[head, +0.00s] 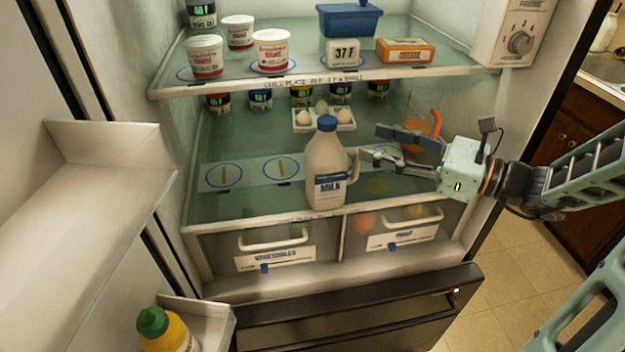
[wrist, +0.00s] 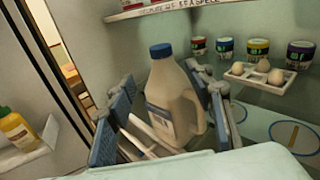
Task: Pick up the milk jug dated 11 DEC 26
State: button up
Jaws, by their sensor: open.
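A milk jug (head: 326,165) with a blue cap and a blue "MILK" label stands upright on the fridge's lower glass shelf, its handle on the right. Its date cannot be read in either view. My gripper (head: 370,146) is open at the right of the jug, by its handle. In the wrist view the jug (wrist: 172,100) shows between the two open fingers of my gripper (wrist: 165,112), and whether they touch it cannot be told.
An egg tray (head: 325,120) and several small jars stand behind the jug. The upper shelf (head: 330,82) holds tubs, a thermometer and boxes overhead. Drawers (head: 270,250) lie below. Marked circles (head: 223,177) on the left are bare. An orange item (head: 420,130) stands behind my gripper.

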aim_at(336, 127)
jog(key=shift+m, duration=0.3)
jog(key=x, duration=0.6)
jog(key=shift+s+a+r, duration=0.15)
jog(key=shift+a+r, duration=0.05)
jog(key=shift+r, duration=0.2)
jog(key=shift+w+f+x, duration=0.1)
jog(key=shift+w+x, duration=0.1)
jog(key=shift+x, duration=1.15)
jog(key=shift+w+f+x, duration=0.1)
jog(key=shift+w+x, duration=0.05)
jog(key=shift+x, duration=1.25)
jog(key=shift+d, duration=0.25)
grip_shut()
jog(key=shift+r, duration=0.15)
